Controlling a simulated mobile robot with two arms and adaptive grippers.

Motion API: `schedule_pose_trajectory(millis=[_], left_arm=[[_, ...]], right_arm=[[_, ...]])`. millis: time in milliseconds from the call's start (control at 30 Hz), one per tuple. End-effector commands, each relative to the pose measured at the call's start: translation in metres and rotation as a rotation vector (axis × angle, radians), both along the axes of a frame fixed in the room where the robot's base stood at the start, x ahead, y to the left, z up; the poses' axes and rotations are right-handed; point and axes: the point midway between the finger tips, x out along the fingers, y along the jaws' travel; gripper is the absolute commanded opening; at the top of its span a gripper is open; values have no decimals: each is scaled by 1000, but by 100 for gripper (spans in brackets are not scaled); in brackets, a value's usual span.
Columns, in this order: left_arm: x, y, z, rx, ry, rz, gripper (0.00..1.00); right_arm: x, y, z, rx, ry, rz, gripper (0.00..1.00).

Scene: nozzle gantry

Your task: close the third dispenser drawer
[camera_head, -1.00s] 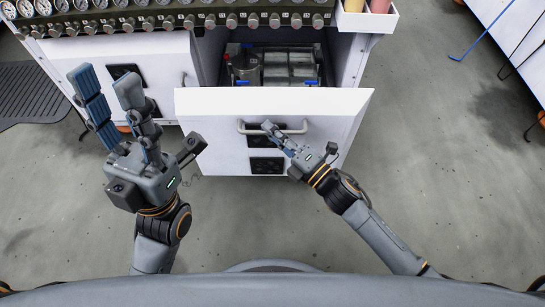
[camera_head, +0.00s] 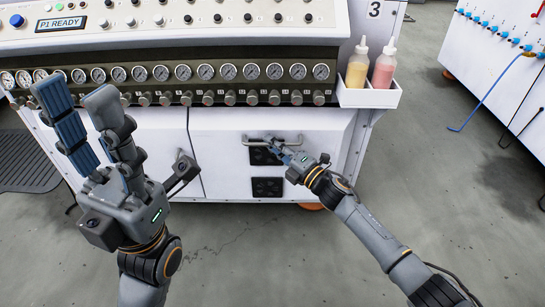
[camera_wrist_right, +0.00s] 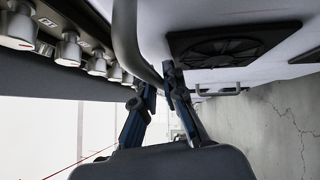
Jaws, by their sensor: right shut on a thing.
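The dispenser drawer front (camera_head: 222,178) is white with two dark vent grilles. In the head view it now looks in line with the cabinet front, and no drawer interior shows. My right gripper (camera_head: 274,146) is shut on the drawer's handle (camera_head: 250,140), a grey bar near the top of the front. The handle also shows in the right wrist view (camera_wrist_right: 126,38), passing by the fingertips. My left gripper (camera_head: 72,98) is open and empty, held up in front of the cabinet's left part, fingers apart.
Above the drawer runs a row of gauges (camera_head: 206,71) and knobs below a panel marked P1 READY. A white holder (camera_head: 368,97) with yellow and pink bottles hangs at the right corner. A hose (camera_head: 488,92) hangs from another white cabinet. The floor in front is clear.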

Motion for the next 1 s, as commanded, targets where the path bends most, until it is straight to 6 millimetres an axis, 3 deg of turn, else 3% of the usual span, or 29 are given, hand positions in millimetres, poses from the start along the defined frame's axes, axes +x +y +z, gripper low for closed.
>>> schedule_pose_trajectory(millis=[567,600,700,1000], left_arm=[[-1,-1,2,2,-13,0,40],[-1,-1,2,2,-13,0,40],[-1,-1,2,2,-13,0,40],[-1,-1,2,2,-14,0,40]], right_arm=[[11,-2,0,-2,1,-6,0],[11,-2,1,-1,1,-7,12],[11,-2,1,-1,1,-6,32],[9,-1,-1,-1,1,-2,34]])
